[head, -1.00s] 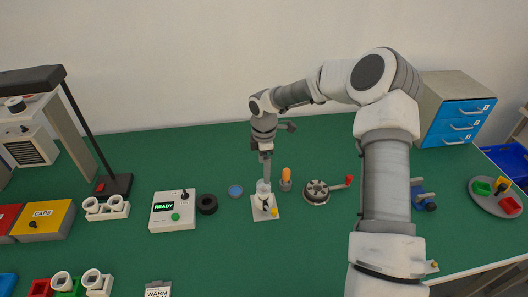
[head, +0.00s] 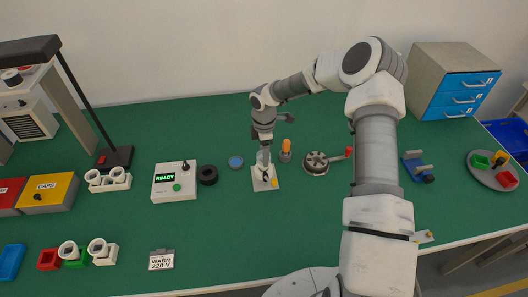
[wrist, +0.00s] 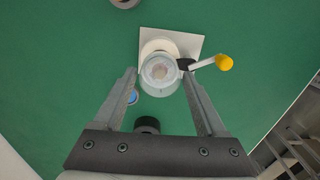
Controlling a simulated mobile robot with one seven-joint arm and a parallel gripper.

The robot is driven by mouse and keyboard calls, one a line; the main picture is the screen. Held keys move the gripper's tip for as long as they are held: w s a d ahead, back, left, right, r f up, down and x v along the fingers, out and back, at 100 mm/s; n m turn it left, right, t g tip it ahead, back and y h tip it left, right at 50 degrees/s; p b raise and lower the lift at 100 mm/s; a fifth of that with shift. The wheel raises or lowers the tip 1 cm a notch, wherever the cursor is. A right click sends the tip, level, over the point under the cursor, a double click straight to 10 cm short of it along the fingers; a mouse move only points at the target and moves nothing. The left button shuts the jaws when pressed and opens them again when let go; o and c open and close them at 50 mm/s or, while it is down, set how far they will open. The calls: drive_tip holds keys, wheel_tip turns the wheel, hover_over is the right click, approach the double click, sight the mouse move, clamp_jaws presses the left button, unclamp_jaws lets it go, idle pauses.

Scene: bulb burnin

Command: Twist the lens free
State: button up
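The lens is a clear, pale dome (wrist: 160,74) on a white fixture (wrist: 192,44) with a square plate and a yellow-tipped lever (wrist: 224,63). In the head view the fixture (head: 266,184) stands mid-table, its top partly hidden by my gripper (head: 264,160). In the wrist view my gripper (wrist: 160,76) is open, its fingers on either side of the lens. A gap shows between the left finger and the lens. The right fingertip is close to the lens edge; I cannot tell whether it touches.
A blue disc (head: 235,162) and black ring (head: 208,175) lie left of the fixture. A white box reading READY (head: 176,183) stands farther left. An orange-topped bulb (head: 286,146) and a round device with a red-knobbed crank (head: 316,163) stand to the right.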

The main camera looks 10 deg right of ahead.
drive_tip(key=c, duration=0.9)
drive_tip(key=shift+n, duration=1.8)
drive_tip(key=shift+p, duration=0.3)
drive_tip(key=shift+n, duration=1.5)
drive_tip(key=o, duration=1.4)
drive_tip(key=shift+c, duration=0.2)
drive_tip(key=shift+r, duration=0.1)
wheel_tip(320, 180, up, 17)
drive_tip(key=shift+r+b, duration=0.15)
drive_tip(key=shift+b, duration=0.2)
